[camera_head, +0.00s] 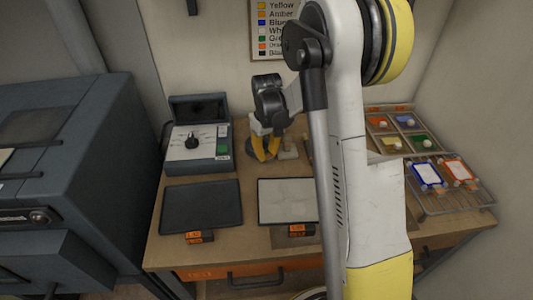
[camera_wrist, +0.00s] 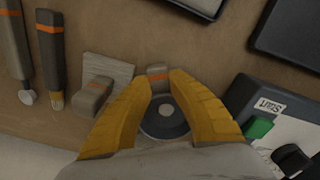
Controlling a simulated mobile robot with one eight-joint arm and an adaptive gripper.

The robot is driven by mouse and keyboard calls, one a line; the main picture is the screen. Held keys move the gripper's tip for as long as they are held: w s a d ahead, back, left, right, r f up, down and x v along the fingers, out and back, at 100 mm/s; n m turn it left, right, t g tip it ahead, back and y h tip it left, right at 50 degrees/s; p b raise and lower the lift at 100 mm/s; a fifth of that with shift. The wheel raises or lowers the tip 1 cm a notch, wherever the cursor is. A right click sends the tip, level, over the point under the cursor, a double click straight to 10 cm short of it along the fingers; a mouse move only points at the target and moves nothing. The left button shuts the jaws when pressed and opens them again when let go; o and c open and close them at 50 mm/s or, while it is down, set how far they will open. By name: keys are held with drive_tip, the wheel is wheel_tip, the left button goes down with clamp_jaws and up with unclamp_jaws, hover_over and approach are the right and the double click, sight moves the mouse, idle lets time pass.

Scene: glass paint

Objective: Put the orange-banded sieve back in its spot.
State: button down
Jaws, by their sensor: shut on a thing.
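My gripper (camera_wrist: 161,84) has its yellow fingers closed around a small grey block with an orange band (camera_wrist: 157,73), which looks like part of the orange-banded sieve. A dark round piece with a pale centre (camera_wrist: 166,112) shows between the fingers; I cannot tell whether it is joined to the block. In the head view my gripper (camera_head: 263,158) points down at the back of the table, right of the control box. The held thing is mostly hidden there. Whether it touches the table is unclear.
Another orange-banded grey block (camera_wrist: 95,92) is beside a pale square plate (camera_wrist: 115,72), close left of my fingers. Two banded tools (camera_wrist: 50,55) lie farther left. The control box (camera_head: 197,140) stands close by. A dark panel (camera_head: 201,206) and pale panel (camera_head: 286,202) lie in front.

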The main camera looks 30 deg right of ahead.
drive_tip(key=shift+f+b, duration=0.3)
idle(0.4)
drive_tip(key=c, duration=1.3)
unclamp_jaws()
drive_tip(key=shift+o, duration=0.2)
